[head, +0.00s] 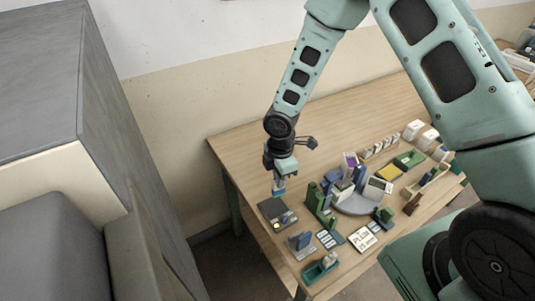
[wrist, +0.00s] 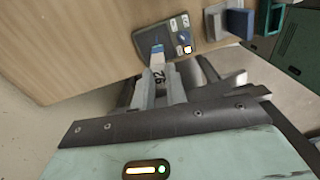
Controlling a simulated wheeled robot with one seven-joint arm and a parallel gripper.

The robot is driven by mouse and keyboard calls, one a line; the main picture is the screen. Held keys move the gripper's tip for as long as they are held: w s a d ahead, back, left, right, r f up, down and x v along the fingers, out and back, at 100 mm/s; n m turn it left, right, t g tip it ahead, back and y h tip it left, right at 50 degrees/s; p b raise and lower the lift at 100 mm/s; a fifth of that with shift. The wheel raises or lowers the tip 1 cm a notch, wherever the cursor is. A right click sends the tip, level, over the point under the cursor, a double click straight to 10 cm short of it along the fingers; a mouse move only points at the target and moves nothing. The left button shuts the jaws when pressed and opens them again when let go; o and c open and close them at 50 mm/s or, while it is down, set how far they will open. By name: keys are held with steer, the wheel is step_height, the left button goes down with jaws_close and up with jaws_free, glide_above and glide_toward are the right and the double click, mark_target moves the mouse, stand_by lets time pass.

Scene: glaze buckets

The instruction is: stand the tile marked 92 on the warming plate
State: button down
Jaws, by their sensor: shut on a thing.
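My gripper (wrist: 157,88) is shut on a tile (wrist: 158,76) marked 92. The number shows on a white face between the fingers, and a blue part points away from me. In the head view the gripper (head: 279,183) points down, with the blue part of the tile (head: 278,190) below it. The dark grey plate with buttons and a small lit orange square (wrist: 181,29), likely the warming plate, lies just beyond the tile; it also shows in the head view (head: 271,207). The tile overlaps the plate's near edge in the wrist view. I cannot tell whether they touch.
A green stand (head: 316,202) is right of the plate. A grey holder with a blue piece (head: 302,241), a green tray (head: 320,269) and a white card (head: 362,239) are nearer the front. Several other items crowd the right. The wooden table (head: 240,150) is clear behind the plate.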

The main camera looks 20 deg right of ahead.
steer(key=shift+n, duration=0.7)
steer(key=shift+w+a+f+b, duration=0.15)
steer(key=shift+f+b, duration=0.75)
steer(key=shift+f, duration=0.25)
steer(key=shift+w+a+f+b, duration=0.15)
steer(key=shift+w+f+b, duration=0.05)
steer(key=shift+f+b, duration=0.85)
steer(key=shift+w+a+f+b, duration=0.15)
steer(key=shift+f+b, duration=0.65)
steer(key=shift+f, duration=0.4)
steer(key=shift+f, duration=0.3)
steer(key=c, duration=1.3)
jaws_free()
steer(key=shift+c, duration=0.2)
step_height(320, 180, up, 7)
steer(key=p, duration=0.5)
steer(key=shift+p, duration=0.3)
